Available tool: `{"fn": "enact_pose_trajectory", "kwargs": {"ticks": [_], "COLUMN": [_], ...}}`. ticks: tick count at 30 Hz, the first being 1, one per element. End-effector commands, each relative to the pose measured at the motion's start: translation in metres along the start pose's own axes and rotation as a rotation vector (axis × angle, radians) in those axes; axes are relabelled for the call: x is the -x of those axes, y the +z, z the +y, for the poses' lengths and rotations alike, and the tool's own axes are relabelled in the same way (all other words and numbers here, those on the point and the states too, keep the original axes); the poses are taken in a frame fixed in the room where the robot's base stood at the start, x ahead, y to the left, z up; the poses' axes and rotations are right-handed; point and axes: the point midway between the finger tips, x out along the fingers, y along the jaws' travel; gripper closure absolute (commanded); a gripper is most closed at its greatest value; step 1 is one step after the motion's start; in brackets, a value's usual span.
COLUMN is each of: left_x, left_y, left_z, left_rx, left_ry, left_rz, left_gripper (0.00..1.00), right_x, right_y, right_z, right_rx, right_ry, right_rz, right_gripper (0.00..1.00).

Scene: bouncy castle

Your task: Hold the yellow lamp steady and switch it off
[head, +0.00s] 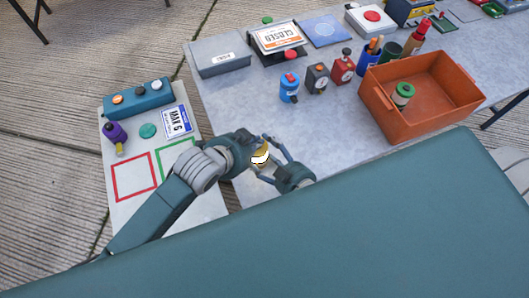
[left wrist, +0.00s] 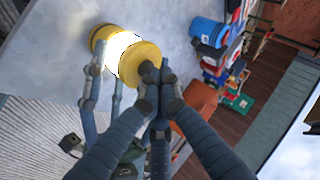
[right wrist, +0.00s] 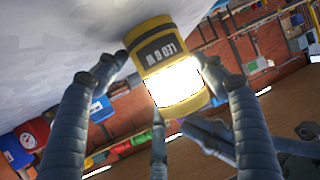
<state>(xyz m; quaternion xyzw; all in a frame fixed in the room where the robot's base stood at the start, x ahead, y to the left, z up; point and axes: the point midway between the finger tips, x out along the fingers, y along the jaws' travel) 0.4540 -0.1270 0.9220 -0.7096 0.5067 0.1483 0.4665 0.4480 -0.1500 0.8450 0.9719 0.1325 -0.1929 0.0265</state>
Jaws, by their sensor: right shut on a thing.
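The yellow lamp (head: 261,158) is lit, with a bright white band around its middle. In the right wrist view the lamp (right wrist: 160,42) shows a dark label with light characters. My right gripper (right wrist: 168,75) is shut on it, with fingers on both sides of the body. In the left wrist view the lamp (left wrist: 140,62) lies across the picture with a dark knob (left wrist: 150,73) on its near end. My left gripper (left wrist: 160,90) is shut, its fingertips close together right at the knob. I cannot tell whether they touch it.
Below the grippers is a grey table with an orange crate (head: 376,104) at right and a blue canister (head: 289,88) behind. A side board at left has a red square outline (head: 134,177), a green one, a purple lamp (head: 115,134) and a button box (head: 138,99).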

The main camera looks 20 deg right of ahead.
Motion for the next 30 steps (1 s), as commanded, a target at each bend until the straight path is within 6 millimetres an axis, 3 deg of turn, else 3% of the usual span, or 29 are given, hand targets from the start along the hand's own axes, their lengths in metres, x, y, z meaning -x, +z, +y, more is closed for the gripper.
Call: {"fn": "enact_pose_trajectory", "kwargs": {"ticks": [30], "left_x": [0.0060], "left_y": [-0.0040], "left_z": [-0.0039], "left_rx": [0.000], "left_ry": [0.000], "left_rz": [0.000], "left_gripper": [1.00], "right_x": [0.0003], "right_y": [0.0024], "right_z": [-0.0001], "right_rx": [0.002], "right_ry": [-0.001], "right_rz": [-0.005], "right_gripper": [0.69]}}
